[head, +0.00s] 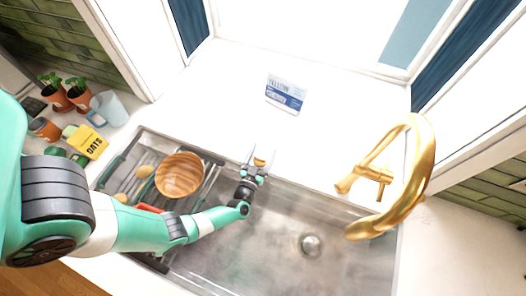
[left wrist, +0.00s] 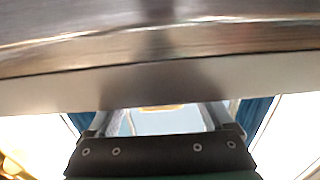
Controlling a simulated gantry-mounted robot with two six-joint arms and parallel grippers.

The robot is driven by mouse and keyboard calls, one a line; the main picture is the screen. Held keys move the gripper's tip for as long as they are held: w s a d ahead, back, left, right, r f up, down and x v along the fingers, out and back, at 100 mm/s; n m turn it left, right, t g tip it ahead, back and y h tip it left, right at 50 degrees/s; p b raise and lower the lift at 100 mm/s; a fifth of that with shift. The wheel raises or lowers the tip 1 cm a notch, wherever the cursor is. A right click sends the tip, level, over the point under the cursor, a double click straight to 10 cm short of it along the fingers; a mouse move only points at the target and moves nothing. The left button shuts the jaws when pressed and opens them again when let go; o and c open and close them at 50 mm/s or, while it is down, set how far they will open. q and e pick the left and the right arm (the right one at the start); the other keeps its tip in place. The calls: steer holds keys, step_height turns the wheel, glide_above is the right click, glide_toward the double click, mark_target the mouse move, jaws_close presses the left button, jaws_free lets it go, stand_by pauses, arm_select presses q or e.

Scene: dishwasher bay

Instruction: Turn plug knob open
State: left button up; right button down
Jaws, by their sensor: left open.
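A small gold plug knob (head: 260,161) stands at the back edge of the sink. My left gripper (head: 259,168) is open at the knob, with its fingers on either side of it in the head view. I cannot tell whether the fingers touch it. In the left wrist view a sliver of gold, likely the knob (left wrist: 160,108), shows between the open fingers of my left gripper (left wrist: 160,118). The round drain (head: 311,245) lies in the basin. My right gripper is not in view.
The steel sink (head: 345,215) spreads below my left arm. A gold faucet (head: 418,190) stands at right. A wooden bowl (head: 180,175) sits in the dish rack at left. A blue-white box (head: 286,93) lies behind. Pots, a mug (head: 108,109) and an oats packet (head: 86,142) stand left.

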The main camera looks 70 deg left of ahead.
arm_select(q)
steer(key=p+v, duration=0.2)
steer(key=v, duration=0.9)
steer(key=shift+s+d, duration=0.2)
steer(key=shift+s, duration=0.05)
steer(key=shift+a, duration=0.1)
